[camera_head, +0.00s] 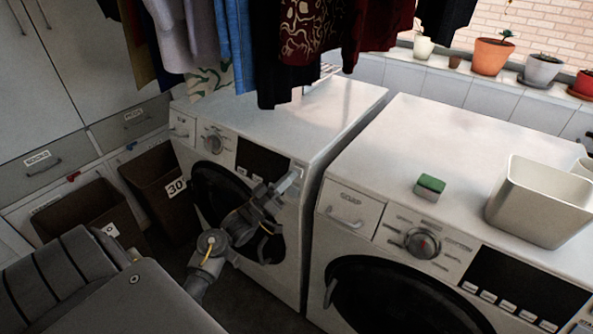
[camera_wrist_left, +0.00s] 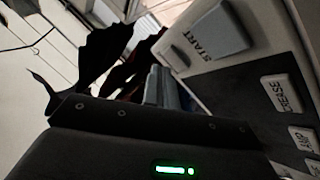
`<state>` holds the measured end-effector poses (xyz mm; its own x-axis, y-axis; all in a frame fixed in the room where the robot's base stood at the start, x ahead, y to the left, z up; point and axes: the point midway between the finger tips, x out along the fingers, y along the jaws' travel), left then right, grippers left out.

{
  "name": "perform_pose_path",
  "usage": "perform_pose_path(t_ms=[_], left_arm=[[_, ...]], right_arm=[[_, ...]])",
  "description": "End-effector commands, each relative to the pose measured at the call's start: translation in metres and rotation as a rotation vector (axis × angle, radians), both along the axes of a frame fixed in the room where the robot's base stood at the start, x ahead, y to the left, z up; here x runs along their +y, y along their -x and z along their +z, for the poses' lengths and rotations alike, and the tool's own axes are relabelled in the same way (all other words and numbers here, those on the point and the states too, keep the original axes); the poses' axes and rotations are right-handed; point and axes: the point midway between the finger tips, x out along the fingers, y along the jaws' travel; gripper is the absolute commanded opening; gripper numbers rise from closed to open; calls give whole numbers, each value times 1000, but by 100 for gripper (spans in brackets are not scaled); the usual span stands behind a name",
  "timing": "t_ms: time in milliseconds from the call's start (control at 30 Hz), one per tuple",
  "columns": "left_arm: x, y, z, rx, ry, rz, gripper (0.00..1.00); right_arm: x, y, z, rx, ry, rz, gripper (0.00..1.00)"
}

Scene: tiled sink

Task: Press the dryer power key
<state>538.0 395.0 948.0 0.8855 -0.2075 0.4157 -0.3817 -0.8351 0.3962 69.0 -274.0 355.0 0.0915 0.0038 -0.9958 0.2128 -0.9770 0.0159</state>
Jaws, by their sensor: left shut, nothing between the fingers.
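Two white front-loading machines stand side by side; my left gripper is at the left machine (camera_head: 321,113). My left gripper (camera_head: 289,182) is shut and empty, in front of the right end of that machine's control panel, beside the dark display (camera_head: 262,162). In the left wrist view the shut fingers (camera_wrist_left: 160,88) point toward the panel edge. A large grey key marked START (camera_wrist_left: 214,36) is above and right of them, and a key marked CREASE (camera_wrist_left: 286,95) is farther right. I cannot read a power label. Contact with a key cannot be told. My right gripper is not in view.
The right machine (camera_head: 480,140) has a SOAP drawer, a dial and a row of keys. A green sponge (camera_head: 430,186) and a white bin (camera_head: 540,215) are on its top. Clothes (camera_head: 310,40) hang above the left machine. Brown baskets (camera_head: 160,185) stand at left.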

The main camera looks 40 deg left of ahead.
Motion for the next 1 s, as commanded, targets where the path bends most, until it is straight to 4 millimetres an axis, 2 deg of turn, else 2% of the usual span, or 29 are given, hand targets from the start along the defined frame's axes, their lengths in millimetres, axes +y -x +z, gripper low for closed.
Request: perform_pose_path(t_ms=[300,700,1000], left_arm=[[0,3,2,-1,0,0,0],[-1,42,18,1,0,1,0],[-1,57,20,-1,0,0,0]], right_arm=[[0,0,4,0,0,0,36],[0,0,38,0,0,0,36],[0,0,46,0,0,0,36]])
